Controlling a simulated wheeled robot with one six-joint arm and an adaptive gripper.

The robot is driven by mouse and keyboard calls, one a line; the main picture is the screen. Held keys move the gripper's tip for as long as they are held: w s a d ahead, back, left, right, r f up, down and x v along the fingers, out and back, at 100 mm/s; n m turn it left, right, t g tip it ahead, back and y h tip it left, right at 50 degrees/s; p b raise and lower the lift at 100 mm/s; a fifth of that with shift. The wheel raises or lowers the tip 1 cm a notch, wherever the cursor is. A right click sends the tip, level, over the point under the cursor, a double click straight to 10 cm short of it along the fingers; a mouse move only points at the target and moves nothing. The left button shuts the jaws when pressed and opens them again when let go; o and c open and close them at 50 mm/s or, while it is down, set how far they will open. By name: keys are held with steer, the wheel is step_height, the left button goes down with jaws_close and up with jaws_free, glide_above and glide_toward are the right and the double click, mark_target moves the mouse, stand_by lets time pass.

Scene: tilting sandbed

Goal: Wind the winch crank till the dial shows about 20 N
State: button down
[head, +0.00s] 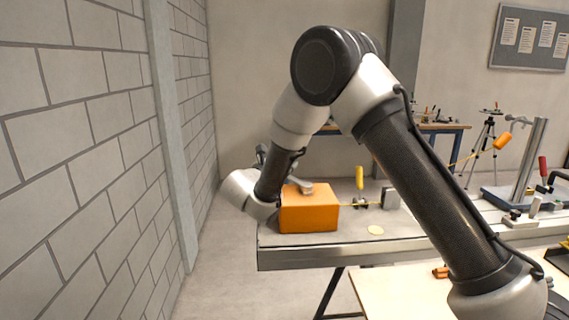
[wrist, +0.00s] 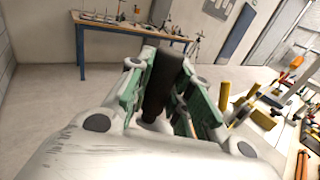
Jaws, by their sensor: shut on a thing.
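My gripper (wrist: 165,90) has green-lined fingers on both sides of a dark, upright handle (wrist: 162,75) in the wrist view, and is shut on it. This looks like the crank's grip; the crank arm is hidden. In the head view, an orange box (head: 309,210), likely the winch housing, sits on the bench's near left end with a grey part on top. A yellow line (head: 350,204) leaves the box to the right. I cannot make out a dial face or its reading.
The grey bench (head: 340,242) carries a yellow-handled part (head: 360,178), a grey block (head: 391,198) and a pale disc (head: 376,230). A metal stand (head: 528,160) rises at the right beside a hanging orange cylinder (head: 503,140). A block wall (head: 85,150) stands at the left.

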steer(key=c, duration=1.3)
jaws_free()
steer(key=v, duration=1.2)
steer(key=shift+d, duration=0.1)
